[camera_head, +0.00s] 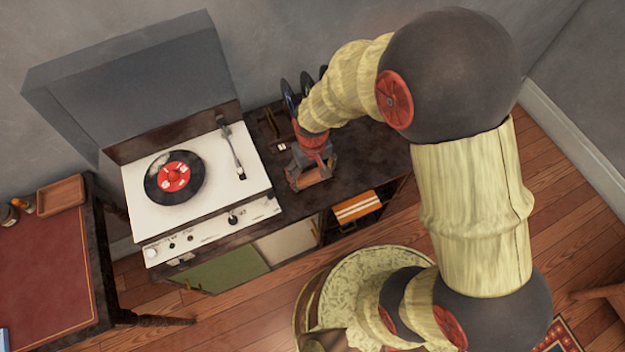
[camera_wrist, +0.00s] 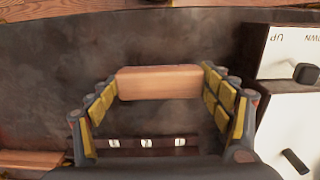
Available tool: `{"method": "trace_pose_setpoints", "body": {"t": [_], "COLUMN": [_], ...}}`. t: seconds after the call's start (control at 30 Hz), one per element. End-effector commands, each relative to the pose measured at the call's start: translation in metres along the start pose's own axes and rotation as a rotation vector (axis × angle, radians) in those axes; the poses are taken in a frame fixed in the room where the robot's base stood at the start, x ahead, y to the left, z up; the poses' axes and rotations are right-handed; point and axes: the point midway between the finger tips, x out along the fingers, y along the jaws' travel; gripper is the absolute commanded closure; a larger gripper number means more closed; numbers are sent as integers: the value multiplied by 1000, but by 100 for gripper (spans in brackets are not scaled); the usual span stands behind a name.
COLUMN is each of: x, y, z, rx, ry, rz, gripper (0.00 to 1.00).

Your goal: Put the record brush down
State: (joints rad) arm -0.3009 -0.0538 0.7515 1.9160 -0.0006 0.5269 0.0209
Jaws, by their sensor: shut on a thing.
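The record brush, a light brown wooden block (camera_wrist: 160,82), is between the yellow-padded fingertips of my gripper in the wrist view. My gripper (camera_wrist: 160,88) is shut on its two ends. In the head view my gripper (camera_head: 312,176) points down over the dark cabinet top (camera_head: 356,150), right of the white turntable (camera_head: 215,160). The underside of the brush is hidden, and I cannot tell whether it touches the cabinet top.
A black record with a red label (camera_head: 174,178) lies on the turntable. Several upright records (camera_head: 289,100) stand behind my gripper, partly hidden by my arm. A slotted dark wooden strip (camera_wrist: 125,143) lies near my gripper's base in the wrist view. The cabinet top right of my gripper looks clear.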

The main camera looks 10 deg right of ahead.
Motion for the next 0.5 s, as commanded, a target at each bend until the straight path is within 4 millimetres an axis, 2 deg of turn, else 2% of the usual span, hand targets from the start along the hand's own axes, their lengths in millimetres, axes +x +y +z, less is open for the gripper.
{"method": "trace_pose_setpoints", "body": {"t": [0.03, 0.17, 0.5], "x": [12, 30, 30], "y": [0, 0, 0], "z": [2, 2, 2], "rx": [0, 0, 0], "ry": [-3, -3, -1], "rz": [0, 0, 0], "gripper": [41, 41, 41]}}
